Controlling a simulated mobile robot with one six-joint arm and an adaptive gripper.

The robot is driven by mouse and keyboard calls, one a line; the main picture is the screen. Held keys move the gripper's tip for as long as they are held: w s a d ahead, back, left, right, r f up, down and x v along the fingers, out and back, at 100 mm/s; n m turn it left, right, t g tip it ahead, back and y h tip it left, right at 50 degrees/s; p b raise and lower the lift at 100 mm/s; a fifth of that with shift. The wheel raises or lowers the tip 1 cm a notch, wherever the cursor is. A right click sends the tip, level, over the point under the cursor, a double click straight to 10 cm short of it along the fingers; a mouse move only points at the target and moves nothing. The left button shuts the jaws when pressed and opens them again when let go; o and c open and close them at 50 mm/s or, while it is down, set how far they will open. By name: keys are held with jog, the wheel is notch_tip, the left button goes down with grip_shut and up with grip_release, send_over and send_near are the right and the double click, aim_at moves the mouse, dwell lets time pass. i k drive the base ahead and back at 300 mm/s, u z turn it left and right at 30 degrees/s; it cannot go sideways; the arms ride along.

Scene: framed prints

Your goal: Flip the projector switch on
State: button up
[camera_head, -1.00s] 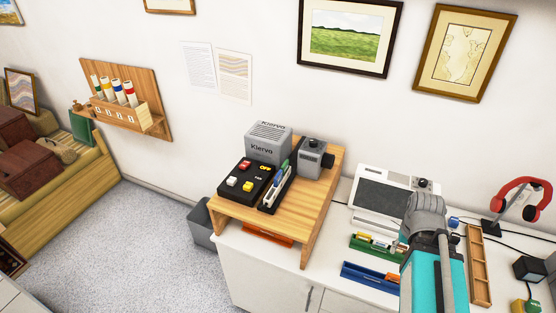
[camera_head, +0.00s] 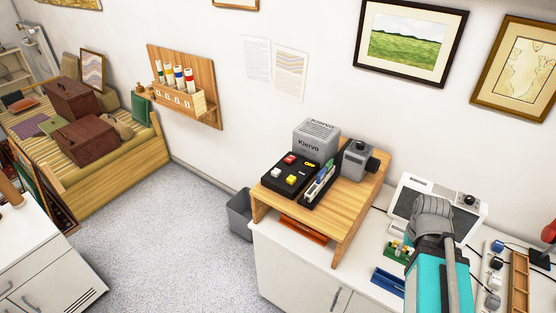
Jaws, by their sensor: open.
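A black control box (camera_head: 289,180) sits on the raised wooden stand (camera_head: 346,204), with red (camera_head: 290,159), yellow (camera_head: 291,180) and white (camera_head: 275,172) coloured parts on top. Its labels are too small to read, so I cannot tell which switch is the projector's or its position. A grey device with a dark round part (camera_head: 358,160) stands behind it to the right; it may be the projector. My arm shows at the lower right, right of the stand and apart from the box. My gripper's fingers do not show.
A grey Kiervo box (camera_head: 316,142) stands behind the control box, and a pen tray (camera_head: 318,186) lies beside it. A white device with a dark screen (camera_head: 408,207) and a blue tray (camera_head: 387,282) are near my arm. A grey bin (camera_head: 240,216) stands left of the cabinet; open floor lies beyond.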

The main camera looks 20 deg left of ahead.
aim_at(291, 158)
jog(key=u, duration=1.45)
jog(key=k, duration=1.35)
jog(key=u, duration=0.55)
jog(key=i, duration=1.15)
jog(key=z, duration=0.5)
jog(key=i, duration=0.55)
jog(key=z, duration=0.5)
